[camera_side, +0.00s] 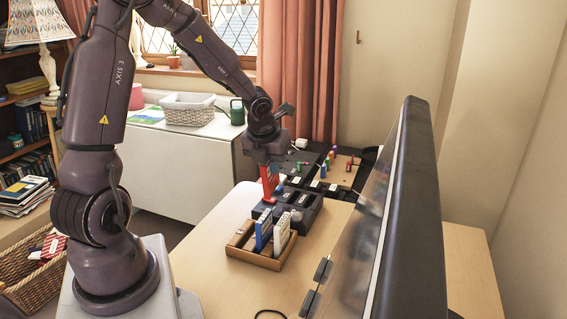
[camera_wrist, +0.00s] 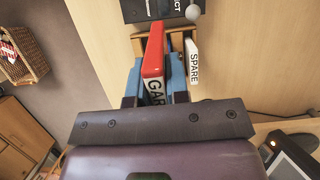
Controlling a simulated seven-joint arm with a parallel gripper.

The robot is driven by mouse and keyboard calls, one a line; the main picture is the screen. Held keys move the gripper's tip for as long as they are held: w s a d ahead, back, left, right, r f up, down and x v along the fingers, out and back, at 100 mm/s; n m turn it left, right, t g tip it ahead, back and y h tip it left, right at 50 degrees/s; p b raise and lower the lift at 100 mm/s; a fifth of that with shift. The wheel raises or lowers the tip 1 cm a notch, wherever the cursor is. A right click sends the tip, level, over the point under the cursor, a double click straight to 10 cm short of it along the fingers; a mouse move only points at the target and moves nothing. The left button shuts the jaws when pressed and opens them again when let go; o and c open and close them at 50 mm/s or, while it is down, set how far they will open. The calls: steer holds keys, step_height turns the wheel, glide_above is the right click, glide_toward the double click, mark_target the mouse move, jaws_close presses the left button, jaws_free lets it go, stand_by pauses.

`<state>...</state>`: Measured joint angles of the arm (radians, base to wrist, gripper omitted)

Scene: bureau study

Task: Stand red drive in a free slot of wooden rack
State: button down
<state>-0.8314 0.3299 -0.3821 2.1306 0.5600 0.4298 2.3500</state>
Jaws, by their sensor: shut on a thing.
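My gripper (camera_side: 267,158) is shut on the red drive (camera_side: 269,183) and holds it upright, over or near the dark tray in the side view. In the wrist view, the red drive (camera_wrist: 153,55) shows its white lettered label, partly cut off, between bluish finger parts. The wooden rack (camera_side: 240,252) sits on the desk in front of the dark tray. In the wrist view, a white drive marked SPARE (camera_wrist: 192,62) shows beside the red one; the rack is mostly hidden.
A dark compartmented tray (camera_side: 305,207) lies just behind the rack. A large monitor (camera_side: 395,220) stands at the right of the desk. Behind are a dark surface and a wooden board (camera_side: 341,172) with small coloured pieces. Bare desk (camera_side: 225,215) lies left of the rack.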

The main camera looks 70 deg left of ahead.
steer(key=s+f+g+h, duration=0.1)
steer(key=s+f, duration=0.5)
steer(key=f, duration=0.4)
steer(key=shift+a+g+h, duration=0.15)
steer(key=shift+g+h, duration=0.15)
steer(key=shift+f, duration=1.8)
stand_by(0.3)
steer(key=c, duration=0.8)
jaws_free()
steer(key=shift+r, duration=0.15)
